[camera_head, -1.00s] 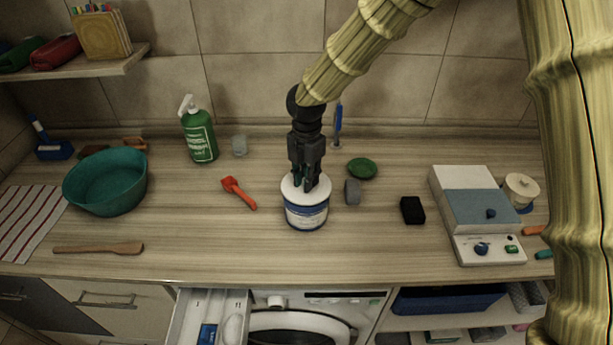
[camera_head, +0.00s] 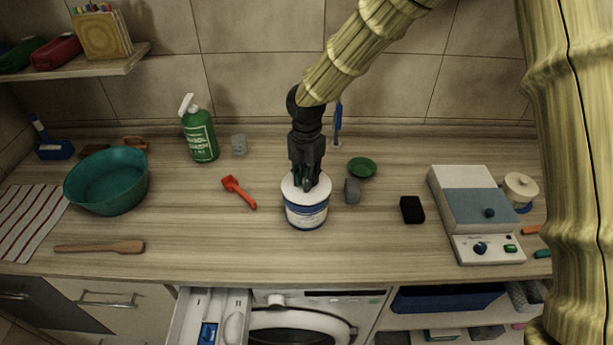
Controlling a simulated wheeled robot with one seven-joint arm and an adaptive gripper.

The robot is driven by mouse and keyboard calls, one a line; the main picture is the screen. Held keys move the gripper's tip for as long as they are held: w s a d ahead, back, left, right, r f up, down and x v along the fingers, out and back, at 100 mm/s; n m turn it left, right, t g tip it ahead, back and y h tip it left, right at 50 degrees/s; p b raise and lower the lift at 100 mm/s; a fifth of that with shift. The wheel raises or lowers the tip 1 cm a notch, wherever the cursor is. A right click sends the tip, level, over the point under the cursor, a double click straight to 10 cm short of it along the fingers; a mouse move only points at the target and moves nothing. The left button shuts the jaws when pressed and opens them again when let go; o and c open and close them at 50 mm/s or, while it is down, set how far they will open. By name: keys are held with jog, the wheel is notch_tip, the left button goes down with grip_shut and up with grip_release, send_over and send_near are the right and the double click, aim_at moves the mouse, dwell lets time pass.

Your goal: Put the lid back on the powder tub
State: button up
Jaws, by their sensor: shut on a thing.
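The powder tub (camera_head: 306,216) is a white round tub with a blue band and a printed label, upright on the middle of the counter. The white lid (camera_head: 292,187) lies over the tub's top and looks level. I cannot tell whether it is fully seated. My gripper (camera_head: 306,184) points down from above, its fingers closed on the lid at its middle. The fingers hide part of the lid.
A red scoop (camera_head: 238,192) lies left of the tub. A grey block (camera_head: 352,190), a green dish (camera_head: 362,167) and a black block (camera_head: 412,209) are to the right. A scale (camera_head: 476,214) stands further right. An open drawer (camera_head: 212,318) is below. The counter in front is clear.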

jog(key=o, duration=0.8)
jog(key=shift+o, duration=0.4)
jog(key=o, duration=0.4)
jog(key=shift+o, duration=0.2)
jog(key=shift+r, duration=0.1)
jog(key=shift+r+p, duration=2.85)
jog(key=shift+r, duration=0.6)
